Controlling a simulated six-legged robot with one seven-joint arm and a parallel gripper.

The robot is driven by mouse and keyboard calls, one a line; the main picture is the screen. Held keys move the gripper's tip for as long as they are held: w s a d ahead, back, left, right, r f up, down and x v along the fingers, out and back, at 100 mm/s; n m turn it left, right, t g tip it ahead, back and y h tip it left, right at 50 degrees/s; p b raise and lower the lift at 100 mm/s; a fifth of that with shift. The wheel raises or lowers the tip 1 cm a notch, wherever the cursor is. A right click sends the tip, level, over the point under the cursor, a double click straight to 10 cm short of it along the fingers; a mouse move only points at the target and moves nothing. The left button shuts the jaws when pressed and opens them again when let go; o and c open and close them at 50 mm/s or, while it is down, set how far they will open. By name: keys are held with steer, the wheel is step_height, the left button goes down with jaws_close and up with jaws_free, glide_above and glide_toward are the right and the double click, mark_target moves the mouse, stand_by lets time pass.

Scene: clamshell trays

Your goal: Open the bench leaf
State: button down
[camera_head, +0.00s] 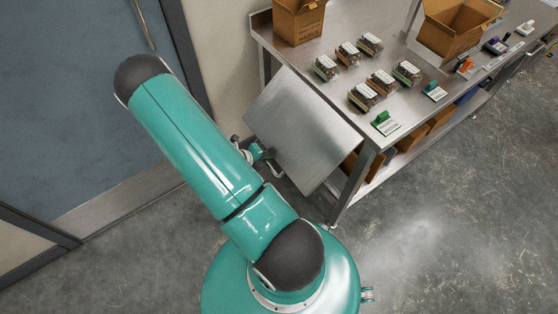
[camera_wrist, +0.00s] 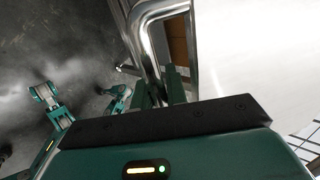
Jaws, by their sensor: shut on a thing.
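The bench leaf (camera_head: 303,128) is a bare metal panel at the near left end of the steel bench. It looks tilted out from the bench end, but its exact angle is hard to tell. A bent metal handle (camera_head: 274,169) shows at its outer side, and it is large in the wrist view (camera_wrist: 149,40). My gripper (camera_head: 262,155) is at this handle, partly hidden by my arm. In the wrist view, my gripper's dark green fingers (camera_wrist: 164,88) are shut on the handle's tube. The leaf's pale surface (camera_wrist: 250,50) fills the right side there.
The steel bench top (camera_head: 330,78) carries several clear clamshell trays (camera_head: 363,97), a cardboard box (camera_head: 298,18), a larger open box (camera_head: 455,25) and small coloured tools (camera_head: 384,122). A blue door (camera_head: 60,100) stands at left. The floor (camera_head: 460,200) at right is clear.

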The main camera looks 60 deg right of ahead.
steer(key=w+a+r+y, duration=0.1)
steer(key=a+r, duration=0.2)
steer(key=r, duration=0.6)
steer(key=w+a+r+t+y, duration=0.1)
steer(key=a+r, duration=0.3)
steer(key=r, duration=0.5)
steer(key=shift+w+r+y, duration=0.2)
steer(key=shift+w+y, duration=0.35)
steer(key=shift+y, duration=0.15)
steer(key=shift+a, duration=0.15)
steer(key=c, duration=1.7)
jaws_free()
steer(key=shift+a, duration=0.1)
steer(key=shift+d, duration=0.2)
steer(key=shift+s+d, duration=0.1)
steer(key=shift+r, duration=0.1)
